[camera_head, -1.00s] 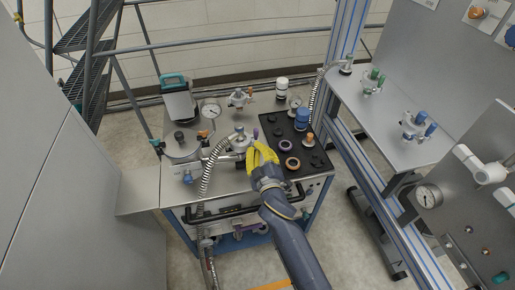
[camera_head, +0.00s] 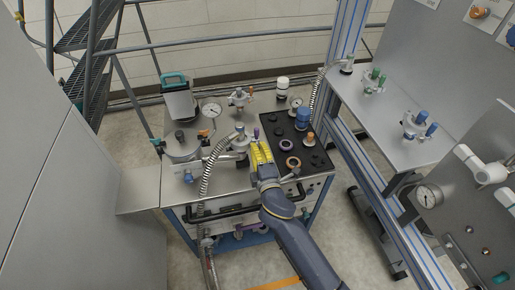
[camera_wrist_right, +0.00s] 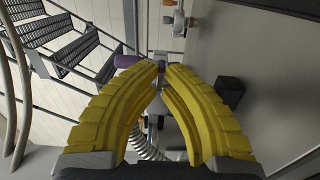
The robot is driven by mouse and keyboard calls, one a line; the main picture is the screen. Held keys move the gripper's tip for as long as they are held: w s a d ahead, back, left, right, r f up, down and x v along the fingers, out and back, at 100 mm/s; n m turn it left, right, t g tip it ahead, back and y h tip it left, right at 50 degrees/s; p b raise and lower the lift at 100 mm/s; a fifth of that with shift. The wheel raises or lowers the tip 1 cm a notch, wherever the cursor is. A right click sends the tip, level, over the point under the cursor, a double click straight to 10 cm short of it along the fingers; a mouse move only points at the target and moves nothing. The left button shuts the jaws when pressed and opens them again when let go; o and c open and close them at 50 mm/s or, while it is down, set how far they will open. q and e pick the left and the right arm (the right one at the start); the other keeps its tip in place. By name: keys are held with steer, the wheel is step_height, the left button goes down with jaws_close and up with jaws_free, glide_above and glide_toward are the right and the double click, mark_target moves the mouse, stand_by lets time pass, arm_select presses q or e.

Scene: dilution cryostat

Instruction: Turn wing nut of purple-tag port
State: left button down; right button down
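My right gripper (camera_head: 258,148), with yellow fingers, is over the front of the cart top, at the port with the purple tag (camera_head: 256,132). In the right wrist view its fingertips (camera_wrist_right: 161,69) nearly meet, with a small purple-grey piece, seemingly the wing nut (camera_wrist_right: 161,65), in the narrow gap between them. A purple cylinder-like part, likely the tag (camera_wrist_right: 127,61), shows just left of the tips. The fingers hide most of the port and nut. My left gripper is not in view.
A grey valve body (camera_head: 240,142) and a ribbed hose (camera_head: 209,168) stand just left of my gripper. A black tray (camera_head: 318,158) with a blue-capped part (camera_head: 302,118) and rings lies to the right. A blue-striped frame post (camera_head: 345,40) rises beyond it.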

steer(key=shift+n, duration=0.3)
stand_by(0.4)
steer(key=c, duration=1.9)
jaws_free()
steer(key=shift+s, duration=0.15)
steer(key=v, duration=1.1)
steer(key=shift+s+d, duration=0.15)
steer(key=shift+s, duration=0.2)
